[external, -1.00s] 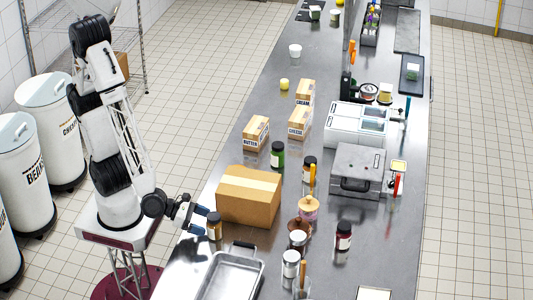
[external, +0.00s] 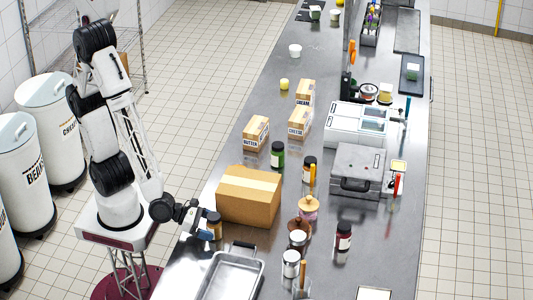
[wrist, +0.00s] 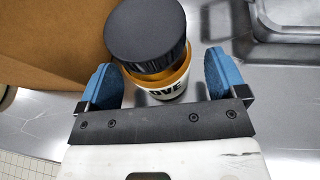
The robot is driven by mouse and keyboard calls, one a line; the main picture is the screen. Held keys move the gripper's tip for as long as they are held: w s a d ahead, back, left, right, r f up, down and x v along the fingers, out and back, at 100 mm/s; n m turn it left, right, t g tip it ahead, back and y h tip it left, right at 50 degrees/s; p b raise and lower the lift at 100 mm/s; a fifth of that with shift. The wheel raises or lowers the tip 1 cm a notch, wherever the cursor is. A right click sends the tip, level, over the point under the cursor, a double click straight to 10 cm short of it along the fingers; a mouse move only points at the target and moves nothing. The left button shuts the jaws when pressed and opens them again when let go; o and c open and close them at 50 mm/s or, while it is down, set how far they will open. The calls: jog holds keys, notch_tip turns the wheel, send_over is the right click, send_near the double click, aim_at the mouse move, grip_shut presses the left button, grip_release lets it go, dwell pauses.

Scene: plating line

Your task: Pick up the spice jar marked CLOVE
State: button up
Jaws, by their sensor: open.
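The spice jar (wrist: 172,78) has a black lid, an amber body and a white label on which "OVE" can be read in the wrist view. In the external view the jar (external: 214,228) stands upright at the table's near left edge, beside the cardboard box. My gripper (wrist: 164,78) is open, with one blue finger on each side of the jar and gaps visible between fingers and jar. In the external view my gripper (external: 207,228) is low at the jar, and its fingers are partly hidden.
The large cardboard box (external: 248,197) stands close behind the jar; it fills the upper left of the wrist view. A metal tray (external: 232,278) lies to the right and front. Other jars, including a dark red one (external: 344,236) and a green one (external: 278,157), stand farther off.

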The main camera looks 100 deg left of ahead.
aim_at(214, 216)
jog(key=shift+x, duration=1)
jog(key=c, duration=1.2)
jog(key=shift+r, duration=0.2)
jog(key=shift+c, duration=0.2)
notch_tip(214, 216, up, 10)
jog(key=shift+f, duration=0.1)
